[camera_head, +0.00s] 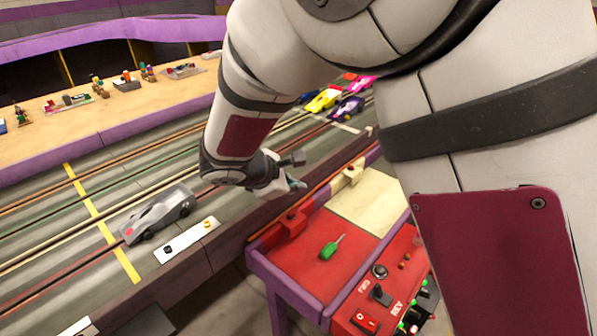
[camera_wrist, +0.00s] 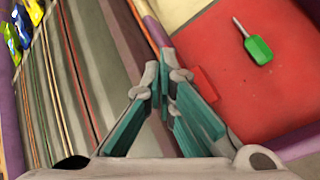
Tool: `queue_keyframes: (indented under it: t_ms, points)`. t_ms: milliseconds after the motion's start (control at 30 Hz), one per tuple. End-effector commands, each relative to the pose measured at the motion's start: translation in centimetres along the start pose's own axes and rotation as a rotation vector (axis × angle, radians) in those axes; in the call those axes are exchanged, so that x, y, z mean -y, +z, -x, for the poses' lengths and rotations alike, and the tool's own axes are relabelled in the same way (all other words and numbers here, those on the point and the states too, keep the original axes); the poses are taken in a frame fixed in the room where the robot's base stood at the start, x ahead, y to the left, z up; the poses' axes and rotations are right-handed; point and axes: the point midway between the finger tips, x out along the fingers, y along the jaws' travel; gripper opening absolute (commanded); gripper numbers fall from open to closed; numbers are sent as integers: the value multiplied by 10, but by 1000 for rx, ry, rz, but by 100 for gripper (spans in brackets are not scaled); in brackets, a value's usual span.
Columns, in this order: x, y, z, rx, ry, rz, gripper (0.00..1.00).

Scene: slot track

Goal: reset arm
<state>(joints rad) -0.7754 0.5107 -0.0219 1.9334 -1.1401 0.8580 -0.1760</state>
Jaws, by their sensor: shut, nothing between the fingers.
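My gripper (camera_head: 297,184) hangs above the dark near edge of the slot track (camera_head: 60,225), close to the red-topped side table. In the wrist view my gripper (camera_wrist: 165,95) shows its teal finger pads close together, with nothing between them. My arm comes down from the top of the head view and hides part of the track. A grey car (camera_head: 157,213) sits on the track near the yellow line, to the left of my gripper. A green-handled screwdriver (camera_head: 330,248) lies on the red table top (camera_head: 300,262); it also shows in the wrist view (camera_wrist: 257,48).
Yellow (camera_head: 322,100), purple (camera_head: 348,107) and pink cars stand farther along the track. A control panel with switches (camera_head: 380,293) is at the table's front. Small figures and models line the tan ledge (camera_head: 60,130) behind the track.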

Motion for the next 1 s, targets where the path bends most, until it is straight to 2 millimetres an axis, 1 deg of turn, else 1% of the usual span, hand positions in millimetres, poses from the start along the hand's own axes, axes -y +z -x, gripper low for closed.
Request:
queue_keyframes:
  t_ms: [67, 167, 267, 300, 367, 400, 467, 500, 567, 600, 667, 700, 767, 833, 900, 1000]
  points:
    - [0, 1, 0, 1, -1, -3, 0]
    - [1, 16, 2, 9, -16, -39, 0]
    - [6, 53, 9, 31, -59, -138, 0]
    - [10, 73, 13, 43, -84, -195, 0]
    - [21, 106, 21, 62, -128, -292, 0]
    - [30, 128, 27, 75, -160, -359, 0]
    - [45, 158, 36, 93, -208, -459, 0]
    - [57, 176, 44, 104, -239, -525, 0]
    - [76, 202, 54, 120, -287, -624, 0]
    - [88, 217, 62, 129, -319, -687, 0]
    - [109, 237, 74, 140, -366, -783, 0]
    - [123, 248, 83, 147, -397, -848, 0]
    - [145, 262, 96, 154, -442, -941, 0]
    - [171, 275, 112, 159, -496, -1049, 0]
    - [196, 284, 128, 161, -548, -1155, 0]
    - [230, 289, 151, 155, -620, -1301, 0]
